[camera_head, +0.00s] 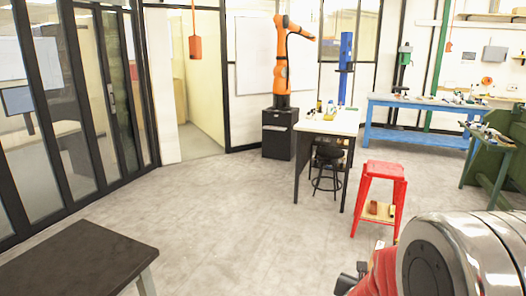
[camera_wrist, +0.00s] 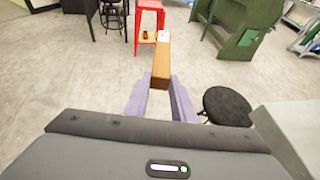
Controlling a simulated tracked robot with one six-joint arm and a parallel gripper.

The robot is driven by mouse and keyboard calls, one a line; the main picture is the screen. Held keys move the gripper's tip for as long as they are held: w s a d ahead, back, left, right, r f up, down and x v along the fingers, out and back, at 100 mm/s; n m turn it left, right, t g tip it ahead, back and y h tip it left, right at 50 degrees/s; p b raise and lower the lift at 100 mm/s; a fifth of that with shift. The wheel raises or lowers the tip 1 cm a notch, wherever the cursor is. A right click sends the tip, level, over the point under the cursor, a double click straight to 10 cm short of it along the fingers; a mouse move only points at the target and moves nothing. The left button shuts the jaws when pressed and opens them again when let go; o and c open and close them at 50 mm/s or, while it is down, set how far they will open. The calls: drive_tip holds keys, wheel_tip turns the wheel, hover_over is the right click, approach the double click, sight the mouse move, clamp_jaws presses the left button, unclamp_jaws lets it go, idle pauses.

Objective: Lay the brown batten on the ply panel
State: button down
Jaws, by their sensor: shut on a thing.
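The brown batten (camera_wrist: 161,64) is held between the purple fingers of my gripper (camera_wrist: 161,86) in the wrist view. It points away from me, clear of the floor. The ply panel (camera_head: 379,214) is a pale board low between the legs of the red stool in the head view, with small items on it. Part of the panel (camera_wrist: 147,40) shows past the far end of the batten in the wrist view; the batten hides some of it. The batten and the panel look apart.
The red stool (camera_head: 384,171) stands around the panel, its seat above it. A white table (camera_head: 328,122) with a black stool (camera_head: 328,168) is behind it to the left. A dark table (camera_head: 78,260) is at the front left. The floor between is clear.

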drive_tip(key=w+a+n+t+y, duration=0.1)
drive_tip(key=a+n+y, duration=0.2)
drive_tip(key=a, duration=1.3)
drive_tip(key=shift+r+n+t+y, duration=0.3)
drive_tip(key=shift+r+y, duration=0.1)
